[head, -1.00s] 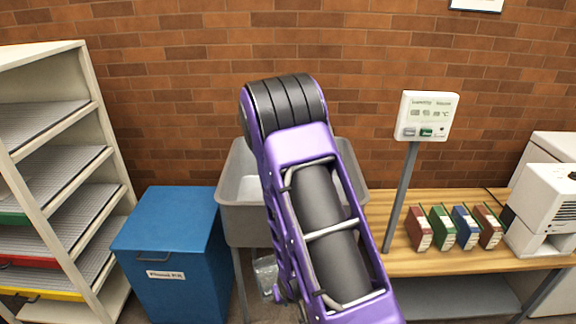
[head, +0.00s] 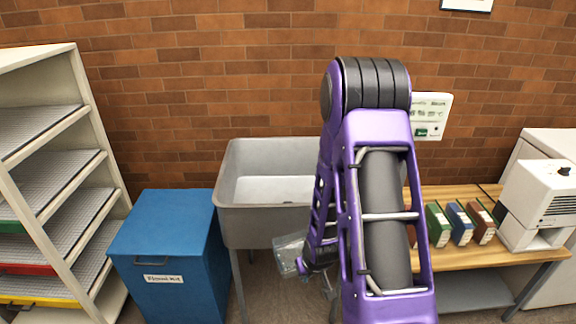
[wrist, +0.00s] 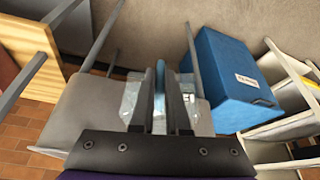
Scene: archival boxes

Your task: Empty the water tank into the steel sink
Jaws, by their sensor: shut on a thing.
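The water tank (head: 287,255) is a clear box. In the head view it shows at the left of my arm, lower in the picture than the sink's rim. In the wrist view its clear sides (wrist: 133,103) show on both sides of my gripper (wrist: 164,98), which is shut on its blue handle (wrist: 160,72). The water level in it cannot be made out. The steel sink (head: 235,226) is a grey basin on legs against the brick wall. Its right part is hidden behind my arm. It also shows at the left of the wrist view (wrist: 80,112).
A blue lidded box (head: 165,235) stands left of the sink. A shelf rack (head: 75,180) stands at the far left.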

